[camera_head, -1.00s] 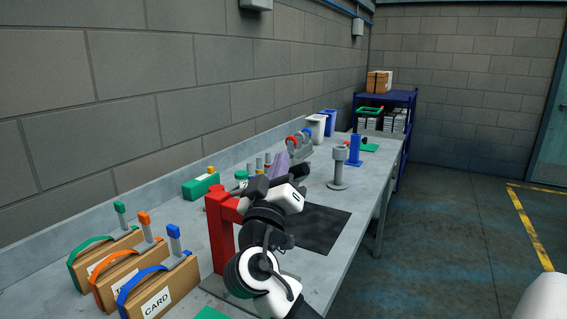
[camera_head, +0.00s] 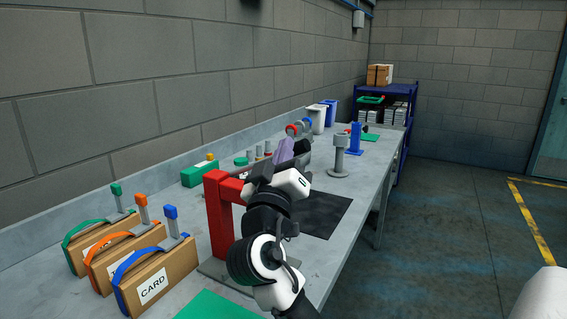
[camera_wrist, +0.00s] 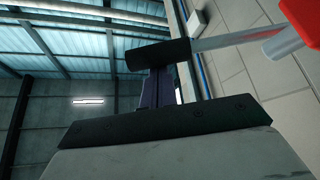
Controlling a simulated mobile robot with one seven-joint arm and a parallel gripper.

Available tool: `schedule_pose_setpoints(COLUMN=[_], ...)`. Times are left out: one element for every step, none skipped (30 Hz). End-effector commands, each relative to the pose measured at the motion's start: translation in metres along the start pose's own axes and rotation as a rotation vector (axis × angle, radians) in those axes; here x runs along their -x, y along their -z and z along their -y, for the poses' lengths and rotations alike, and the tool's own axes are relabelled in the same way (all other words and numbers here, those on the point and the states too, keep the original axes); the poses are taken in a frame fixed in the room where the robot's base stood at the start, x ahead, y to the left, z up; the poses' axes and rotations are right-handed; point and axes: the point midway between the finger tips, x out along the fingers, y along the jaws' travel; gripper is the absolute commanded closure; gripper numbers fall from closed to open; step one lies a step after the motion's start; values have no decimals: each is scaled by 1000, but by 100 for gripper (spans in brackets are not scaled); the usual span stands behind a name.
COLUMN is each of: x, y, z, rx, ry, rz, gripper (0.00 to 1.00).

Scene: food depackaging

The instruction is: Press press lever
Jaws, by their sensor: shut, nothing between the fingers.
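A red press frame (camera_head: 218,217) stands on a grey base on the bench, just left of my arm in the head view. In the wrist view a grey lever rod (camera_wrist: 235,38) runs from a red part at the upper right to a black grip (camera_wrist: 160,54). My gripper (camera_wrist: 157,78) points up toward that grip, its dark, shut fingers ending at or just behind it. I cannot tell whether they touch. In the head view my wrist hides most of the lever, and the fingertips are hard to make out.
Several brown boxes with coloured straps, one labelled CARD (camera_head: 157,282), stand at the front left. A green block (camera_head: 199,173) lies behind the press. A grey post (camera_head: 340,160) and a blue stand (camera_head: 355,139) are farther along the bench. A dark mat (camera_head: 322,213) lies right of my arm.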

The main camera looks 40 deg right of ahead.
Motion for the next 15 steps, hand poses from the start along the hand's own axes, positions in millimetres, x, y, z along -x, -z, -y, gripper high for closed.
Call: schedule_pose_setpoints(x=[6,7,8,10,11,13,15,17,19,21,23,25,26,27,28], y=[-10,-13,-17,-20,-24,-28,-32,-36,-40,-43,-46,-50,-52,-54,-56], z=[6,6,6,7,8,9,11,12,15,16,17,18,18,19,18], rx=[-7,-7,-6,-6,-4,-3,-3,-1,-1,0,0,1,1,1,3], ry=[3,3,3,4,5,5,6,5,6,6,6,6,6,5,4], rz=[3,5,6,8,9,11,11,12,12,13,14,14,14,14,15], gripper=[100,100,100,100,100,100,100,100,100,100,100,100,100,100,100])
